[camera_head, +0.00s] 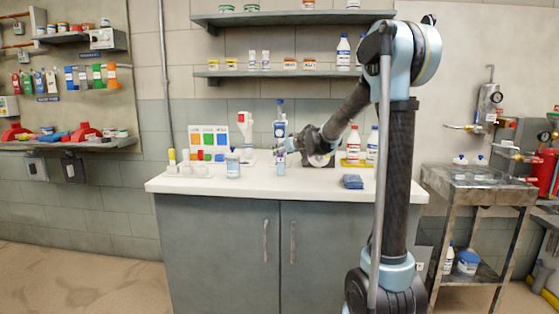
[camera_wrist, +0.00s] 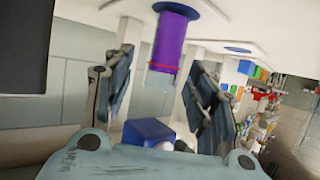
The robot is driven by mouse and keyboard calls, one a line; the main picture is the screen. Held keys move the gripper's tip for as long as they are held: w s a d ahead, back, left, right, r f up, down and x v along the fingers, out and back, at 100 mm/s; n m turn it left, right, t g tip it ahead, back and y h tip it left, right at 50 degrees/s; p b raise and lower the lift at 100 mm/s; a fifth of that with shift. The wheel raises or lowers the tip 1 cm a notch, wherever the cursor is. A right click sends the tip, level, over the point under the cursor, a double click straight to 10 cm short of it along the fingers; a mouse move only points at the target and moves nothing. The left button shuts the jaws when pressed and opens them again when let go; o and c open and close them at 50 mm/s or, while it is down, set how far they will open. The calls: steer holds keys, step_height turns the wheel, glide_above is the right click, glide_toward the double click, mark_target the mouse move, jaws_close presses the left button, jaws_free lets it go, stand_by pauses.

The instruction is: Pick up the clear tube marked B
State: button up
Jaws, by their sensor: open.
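My gripper (camera_head: 290,145) is over the white counter in the head view, reaching left. In the wrist view its two fingers (camera_wrist: 160,95) are spread apart with nothing clamped. No letter B is legible in either view, so I cannot tell whether this is the clear tube marked B.
A clear bottle (camera_head: 233,165) stands left of my gripper, and a blue-capped bottle (camera_head: 280,125) behind it. White-and-red bottles (camera_head: 355,142) stand to the right. A folded blue cloth (camera_head: 352,181) lies near the front. A blue block (camera_wrist: 148,131) sits low between the fingers in the wrist view.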

steer(key=shift+x, duration=1.4)
steer(key=shift+a, duration=0.1)
jaws_close()
steer(key=shift+r, duration=0.1)
